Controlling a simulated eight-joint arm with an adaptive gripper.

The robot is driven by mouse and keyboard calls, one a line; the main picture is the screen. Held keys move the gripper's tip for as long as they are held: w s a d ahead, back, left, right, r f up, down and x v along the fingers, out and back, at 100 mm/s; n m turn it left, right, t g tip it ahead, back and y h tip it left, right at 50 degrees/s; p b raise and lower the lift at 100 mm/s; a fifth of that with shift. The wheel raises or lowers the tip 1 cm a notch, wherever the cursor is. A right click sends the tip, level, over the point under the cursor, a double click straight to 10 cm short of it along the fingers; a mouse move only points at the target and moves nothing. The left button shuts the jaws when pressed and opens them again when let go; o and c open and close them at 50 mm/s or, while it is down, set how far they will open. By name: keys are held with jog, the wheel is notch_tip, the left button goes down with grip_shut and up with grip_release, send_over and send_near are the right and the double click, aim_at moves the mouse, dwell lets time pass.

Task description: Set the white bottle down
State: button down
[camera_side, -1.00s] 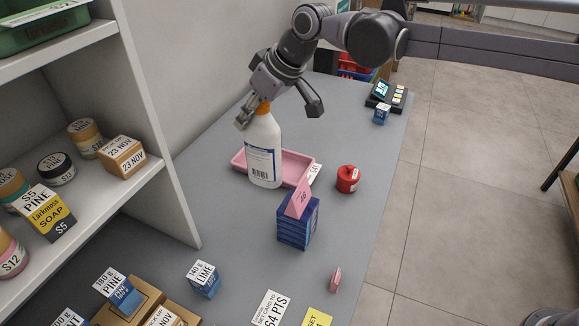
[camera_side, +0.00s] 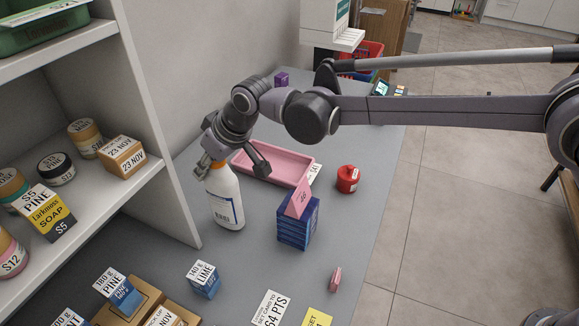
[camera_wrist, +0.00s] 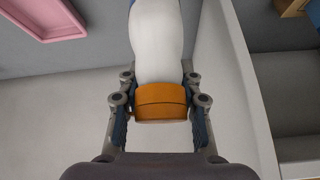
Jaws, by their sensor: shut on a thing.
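The white bottle (camera_side: 228,205) has an orange cap and a label with a barcode. It stands near-upright, slightly tilted, at the counter's left side, between the shelf unit and the pink tray. Its base is at or just above the counter; I cannot tell whether it touches. My gripper (camera_side: 212,166) is at the bottle's top, shut on it. In the wrist view my gripper (camera_wrist: 159,78) has a finger on each side of the bottle's neck and orange cap (camera_wrist: 160,101); the white body (camera_wrist: 157,40) extends beyond them.
The empty pink tray (camera_side: 285,163) lies behind and right of the bottle. A stack of blue boxes (camera_side: 298,228) with a pink card stands to the right, and a red container (camera_side: 347,179) beyond. The white shelf unit (camera_side: 170,190) is close on the left. Grey counter (camera_side: 245,262) is bare in front.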

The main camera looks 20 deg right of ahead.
jog(key=shift+f, duration=0.55)
jog(key=c, duration=0.9)
grip_release()
jog(key=shift+f, duration=0.1)
